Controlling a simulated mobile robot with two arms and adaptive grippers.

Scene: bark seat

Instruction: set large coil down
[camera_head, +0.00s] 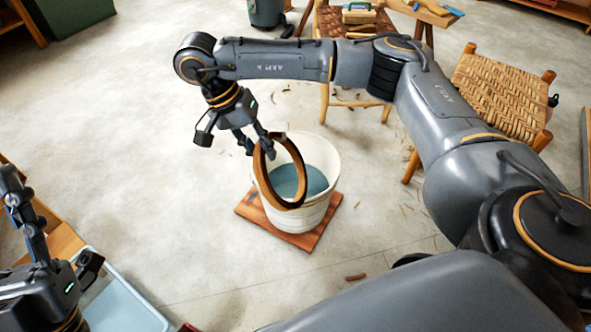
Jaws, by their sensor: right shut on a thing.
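The large coil (299,172) is a brown ring of bark strip with a dark inner side. My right gripper (258,146) is shut on its upper left edge. The coil hangs tilted, nearly on edge, over a white bucket (305,217) with blue-grey water (318,183) in it. Its lower part overlaps the bucket's opening; I cannot tell whether it touches the water or rim. My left gripper (60,232) is at the left edge, apart from the coil, its fingers spread with nothing between them.
The bucket stands on a reddish wooden board (248,207) on the concrete floor. A pale blue tray (125,303) lies at the lower left beside a wooden surface (62,241). A woven-seat stool (500,95) stands at the right. Bark scraps lie on the floor. Floor left of the bucket is clear.

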